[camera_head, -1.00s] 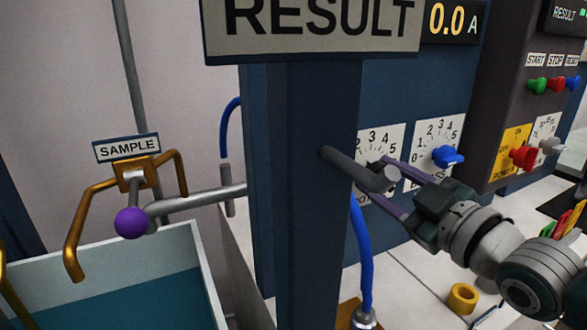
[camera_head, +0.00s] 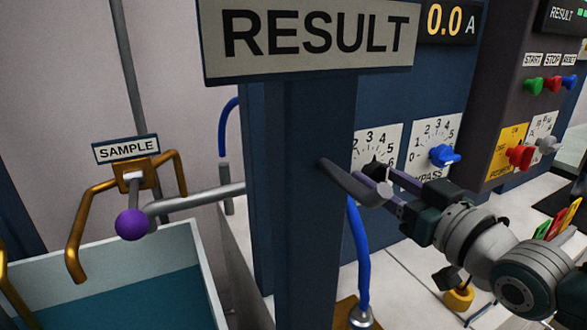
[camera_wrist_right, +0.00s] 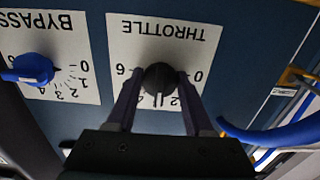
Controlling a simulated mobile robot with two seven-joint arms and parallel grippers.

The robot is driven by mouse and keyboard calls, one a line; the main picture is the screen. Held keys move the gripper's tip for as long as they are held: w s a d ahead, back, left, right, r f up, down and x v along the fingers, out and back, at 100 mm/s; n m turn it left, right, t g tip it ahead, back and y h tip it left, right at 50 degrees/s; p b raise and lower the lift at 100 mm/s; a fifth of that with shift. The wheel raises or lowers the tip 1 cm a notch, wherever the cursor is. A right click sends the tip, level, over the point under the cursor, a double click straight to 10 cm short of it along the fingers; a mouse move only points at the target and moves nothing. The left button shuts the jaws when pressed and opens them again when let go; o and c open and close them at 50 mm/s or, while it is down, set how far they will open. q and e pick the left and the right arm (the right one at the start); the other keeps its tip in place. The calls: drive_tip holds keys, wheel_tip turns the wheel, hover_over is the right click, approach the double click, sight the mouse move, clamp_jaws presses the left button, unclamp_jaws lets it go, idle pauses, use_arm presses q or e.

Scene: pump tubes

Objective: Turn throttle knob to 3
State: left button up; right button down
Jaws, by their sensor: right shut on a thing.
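The throttle dial is a white plate (camera_wrist_right: 190,28), upside down in the right wrist view, with a black knob (camera_wrist_right: 160,79) in its middle. My right gripper (camera_wrist_right: 157,98) is shut on this knob, one purple finger on each side. A pale pointer mark on the knob points down in that view, between the 2 and the 4; the numeral there is hard to read. In the head view my right gripper (camera_head: 386,182) reaches the dial plate (camera_head: 386,142) from the right; a grey rod and the fingers partly hide the knob. My left gripper is out of view.
A blue post with a RESULT sign (camera_head: 318,38) and a grey rod (camera_head: 350,184) stands in front of the panel. The bypass dial's blue knob (camera_head: 443,155) is just right of the throttle. A blue hose (camera_head: 359,250) hangs below.

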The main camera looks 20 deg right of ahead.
idle(0.4)
drive_tip(key=shift+c, duration=1.4)
unclamp_jaws()
drive_tip(key=shift+s, duration=0.1)
drive_tip(key=s+p, duration=0.1)
drive_tip(key=s, duration=0.8)
drive_tip(key=shift+s+d, duration=0.35)
